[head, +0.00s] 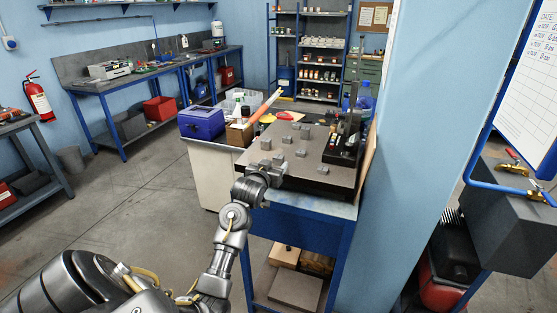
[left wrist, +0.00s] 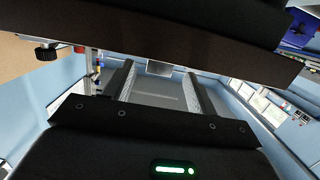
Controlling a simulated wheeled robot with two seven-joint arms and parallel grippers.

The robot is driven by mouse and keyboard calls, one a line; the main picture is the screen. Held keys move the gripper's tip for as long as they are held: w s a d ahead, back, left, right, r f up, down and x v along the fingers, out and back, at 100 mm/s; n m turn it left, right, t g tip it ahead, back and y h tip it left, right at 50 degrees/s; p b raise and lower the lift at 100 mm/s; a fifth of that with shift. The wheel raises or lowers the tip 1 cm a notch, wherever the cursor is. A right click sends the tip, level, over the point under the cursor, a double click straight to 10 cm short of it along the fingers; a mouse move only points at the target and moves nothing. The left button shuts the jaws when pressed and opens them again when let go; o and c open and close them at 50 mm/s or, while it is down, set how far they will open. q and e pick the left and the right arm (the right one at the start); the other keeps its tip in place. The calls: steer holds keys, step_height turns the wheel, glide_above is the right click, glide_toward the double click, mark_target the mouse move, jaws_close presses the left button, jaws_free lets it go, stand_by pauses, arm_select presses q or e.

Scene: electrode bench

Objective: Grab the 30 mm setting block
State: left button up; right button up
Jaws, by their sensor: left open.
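Several small grey blocks stand on a dark flat plate (head: 325,173) on the bench in the head view. They include a front-left block (head: 266,144), a block behind my gripper (head: 279,158) and a middle block (head: 300,153). I cannot tell which is the 30 mm one. My left gripper (head: 268,172) is at the plate's front-left edge, close in front of the nearest blocks. In the left wrist view its two fingers (left wrist: 160,80) stand apart with nothing clearly held. A small grey face (left wrist: 158,68) shows beyond the fingertips. My right gripper is out of view.
A black stand (head: 345,135) rises at the plate's right side. A blue box (head: 201,122), a cardboard box (head: 239,134) and an orange-and-white pointed object (head: 265,106) sit left of and behind the plate. A blue wall pillar (head: 420,150) closes off the right.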

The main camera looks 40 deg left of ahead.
mark_target(277, 161)
arm_select(q)
steer(key=shift+w+r, duration=0.1)
steer(key=shift+w, duration=0.05)
steer(key=p+x, duration=0.2)
steer(key=x, duration=0.2)
steer(key=shift+w, duration=0.1)
steer(key=shift+w+a, duration=0.15)
steer(key=shift+w, duration=0.15)
steer(key=c, duration=1.2)
steer(key=shift+c, duration=0.2)
